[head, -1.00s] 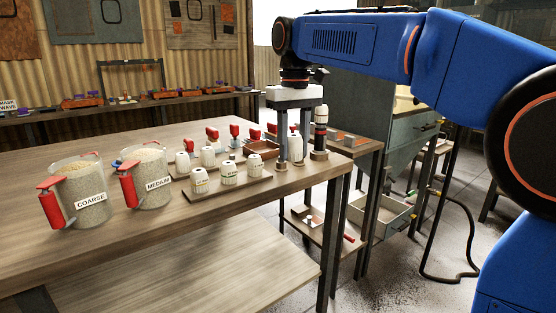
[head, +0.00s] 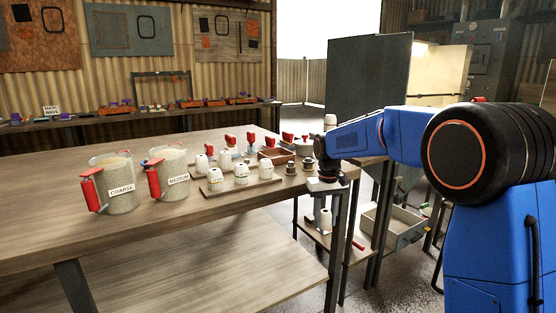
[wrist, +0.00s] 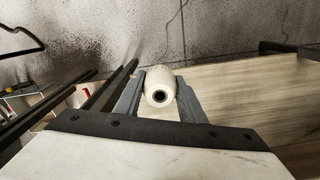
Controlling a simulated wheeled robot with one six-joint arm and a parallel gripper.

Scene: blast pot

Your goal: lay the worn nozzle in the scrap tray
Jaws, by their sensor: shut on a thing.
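My gripper (head: 326,218) hangs pointing down beside the near right corner of the workbench. It is shut on a pale, off-white nozzle (head: 326,222). In the wrist view the nozzle (wrist: 160,88) sits between the two grey fingers, its dark round bore facing the camera. The floor lies beyond it. No tray is clearly marked as the scrap tray. A small brown tray (head: 270,161) is on the bench.
The workbench (head: 215,222) carries two pots marked COARSE (head: 122,188) and MEDIUM (head: 178,180), and a board with several pale nozzles (head: 241,174). Two dark ring fittings (head: 307,165) sit near its right end. A grey cabinet (head: 368,80) stands behind my arm.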

